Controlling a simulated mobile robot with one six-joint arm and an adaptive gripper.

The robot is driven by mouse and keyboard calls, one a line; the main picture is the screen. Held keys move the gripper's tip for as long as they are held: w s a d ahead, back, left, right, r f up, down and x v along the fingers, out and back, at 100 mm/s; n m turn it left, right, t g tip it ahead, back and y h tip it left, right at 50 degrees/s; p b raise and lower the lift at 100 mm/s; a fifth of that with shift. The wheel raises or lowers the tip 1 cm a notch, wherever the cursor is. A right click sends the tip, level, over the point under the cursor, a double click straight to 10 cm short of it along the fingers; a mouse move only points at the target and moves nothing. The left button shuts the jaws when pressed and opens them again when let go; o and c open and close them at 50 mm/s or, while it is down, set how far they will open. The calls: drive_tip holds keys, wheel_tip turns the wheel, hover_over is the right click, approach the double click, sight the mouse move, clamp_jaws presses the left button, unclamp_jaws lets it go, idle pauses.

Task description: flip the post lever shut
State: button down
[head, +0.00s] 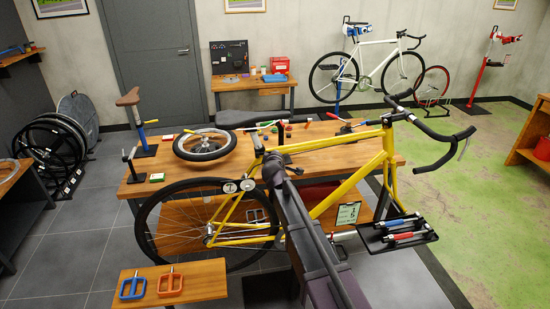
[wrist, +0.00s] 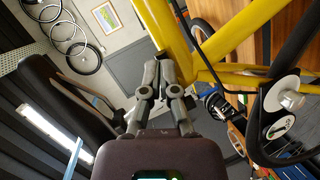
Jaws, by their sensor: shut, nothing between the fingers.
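A wooden workbench (head: 385,161) behind the bicycle carries a small wheel (head: 205,144) and scattered tools. A low wooden table (head: 205,279) with blue and orange pedals stands at the front left. A tool tray (head: 372,239) is at right.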

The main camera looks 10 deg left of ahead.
drive_tip(key=shift+w, duration=0.5)
drive_tip(key=shift+r, duration=0.1)
idle(0.4)
drive_tip(key=s+d+r+p, duration=0.4)
drive_tip(key=s+d, duration=0.2)
drive_tip(key=d, duration=0.4)
drive_tip(key=shift+s+d+r+p, duration=0.25)
drive_tip(key=shift+s+d+p, duration=0.05)
drive_tip(key=shift+s, duration=0.05)
